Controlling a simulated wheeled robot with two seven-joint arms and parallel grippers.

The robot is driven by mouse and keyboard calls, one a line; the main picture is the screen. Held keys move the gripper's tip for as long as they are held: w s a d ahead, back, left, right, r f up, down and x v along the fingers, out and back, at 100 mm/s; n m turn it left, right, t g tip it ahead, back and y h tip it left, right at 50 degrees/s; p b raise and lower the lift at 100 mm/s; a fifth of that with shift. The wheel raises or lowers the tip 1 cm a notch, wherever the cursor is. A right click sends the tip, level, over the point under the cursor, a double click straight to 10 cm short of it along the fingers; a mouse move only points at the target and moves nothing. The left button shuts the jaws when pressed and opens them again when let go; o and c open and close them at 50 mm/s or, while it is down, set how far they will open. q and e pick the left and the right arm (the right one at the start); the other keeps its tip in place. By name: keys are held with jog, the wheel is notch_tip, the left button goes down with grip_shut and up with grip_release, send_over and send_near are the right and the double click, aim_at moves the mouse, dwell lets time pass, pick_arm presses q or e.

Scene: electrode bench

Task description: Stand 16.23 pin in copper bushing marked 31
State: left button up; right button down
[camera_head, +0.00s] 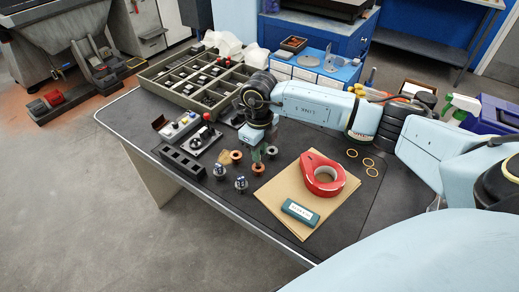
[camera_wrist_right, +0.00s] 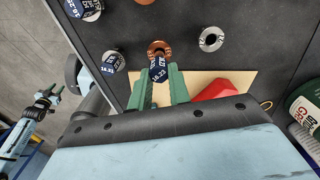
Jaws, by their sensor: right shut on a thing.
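My right gripper (camera_head: 258,155) has its green fingers pointing down just above a copper bushing (camera_head: 258,169) on the dark bench mat. In the right wrist view, the right gripper (camera_wrist_right: 160,88) is shut on a pin with a blue head (camera_wrist_right: 158,68) that reads 16.23. The copper bushing (camera_wrist_right: 158,46) shows just beyond the pin head. The pin's lower end is hidden, so I cannot tell whether it touches the bushing. Another copper bushing (camera_head: 236,156) stands to the left. No marking 31 is readable. My left gripper (camera_wrist_right: 46,97) shows small at the left, away from the bench.
A steel bushing (camera_head: 272,152) is close on the right. Two other blue-headed pins (camera_head: 219,171) (camera_head: 240,184) stand at the front left. A divided tray (camera_head: 165,93) is at the back.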

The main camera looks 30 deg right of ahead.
jog(key=shift+f, duration=0.3)
jog(key=shift+f+b, duration=1.4)
jog(key=shift+f, duration=0.15)
jog(key=c, duration=1.2)
grip_release()
jog(key=shift+c, duration=0.2)
